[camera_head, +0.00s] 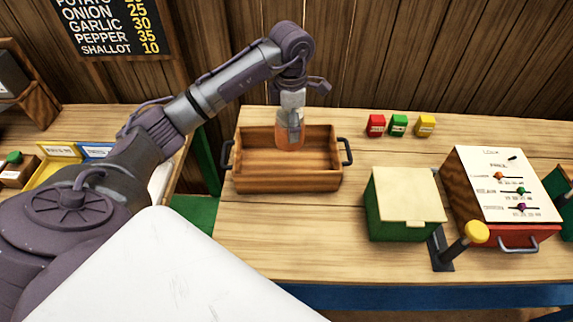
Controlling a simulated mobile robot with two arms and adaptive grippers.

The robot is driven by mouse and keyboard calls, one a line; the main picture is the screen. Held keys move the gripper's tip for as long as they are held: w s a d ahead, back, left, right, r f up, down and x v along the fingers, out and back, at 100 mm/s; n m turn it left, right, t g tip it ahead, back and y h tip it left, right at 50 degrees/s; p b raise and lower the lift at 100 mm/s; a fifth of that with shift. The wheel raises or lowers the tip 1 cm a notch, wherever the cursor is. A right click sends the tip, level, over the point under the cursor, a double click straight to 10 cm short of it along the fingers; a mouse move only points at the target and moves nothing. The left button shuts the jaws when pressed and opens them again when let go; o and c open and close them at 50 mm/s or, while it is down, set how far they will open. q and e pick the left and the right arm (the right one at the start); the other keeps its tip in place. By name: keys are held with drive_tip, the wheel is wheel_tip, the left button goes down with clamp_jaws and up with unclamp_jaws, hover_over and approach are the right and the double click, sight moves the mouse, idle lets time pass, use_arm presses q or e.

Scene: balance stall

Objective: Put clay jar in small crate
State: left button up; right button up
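The small crate (287,185) is an open wooden box with dark handles at both ends, on the wooden table near the wall. The clay jar (283,143) is orange-brown with a paler upper part and shows inside the crate's outline, near its back wall. My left gripper (293,122) reaches down from above, its grey fingers at the jar; it looks shut on the jar. One finger covers part of the jar's front. I cannot tell whether the jar's base touches the crate floor. My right gripper is not in view.
Red (376,125), green (398,125) and yellow (425,125) small boxes stand at the back. A green box with a cream lid (405,195), a yellow-knobbed lever (476,232) and a slider panel (500,180) stand right. The table front is clear.

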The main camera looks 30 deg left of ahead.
use_arm(q)
drive_tip(key=shift+a+f+n, duration=0.15)
drive_tip(key=shift+a+n, duration=0.25)
drive_tip(key=shift+n, duration=0.2)
drive_tip(key=shift+a+f+n, duration=0.15)
drive_tip(key=shift+f+n, duration=0.1)
drive_tip(key=shift+n, duration=0.05)
drive_tip(key=p, duration=0.2)
hover_over(287, 166)
wheel_tip(287, 166, down, 5)
drive_tip(key=shift+f, duration=0.75)
wheel_tip(287, 166, down, 2)
drive_tip(key=shift+f+p, duration=0.15)
drive_tip(key=shift+p, duration=0.3)
drive_tip(key=shift+f, duration=0.45)
